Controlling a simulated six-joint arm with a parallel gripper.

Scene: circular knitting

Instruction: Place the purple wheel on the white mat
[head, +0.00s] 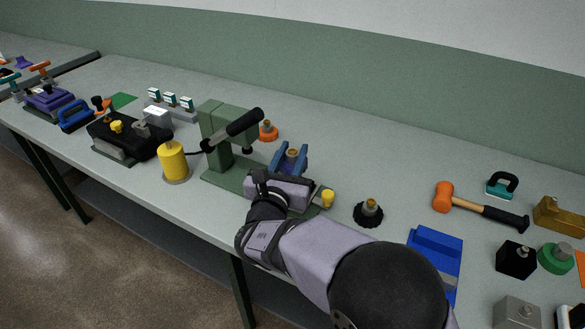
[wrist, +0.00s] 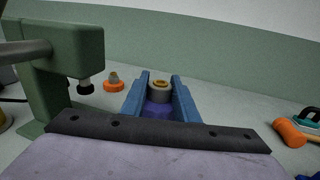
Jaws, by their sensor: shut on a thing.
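My gripper (head: 291,160) has two blue fingers, which also show in the wrist view (wrist: 160,103). They are closed on the purple wheel (wrist: 158,110), whose purple body sits between them with a grey and gold hub on top. In the head view the hub shows between the fingers, and the purple body is mostly hidden. The gripper is just right of the green press and over the bench. Whether the wheel touches anything below is hidden. I cannot make out the white mat clearly in either view.
The green press (head: 215,140) with its black lever stands close on the left. An orange wheel (head: 268,134) is behind it. A black wheel (head: 368,214), an orange mallet (head: 480,205) and a blue block (head: 435,250) are to the right. Bare bench lies behind the gripper.

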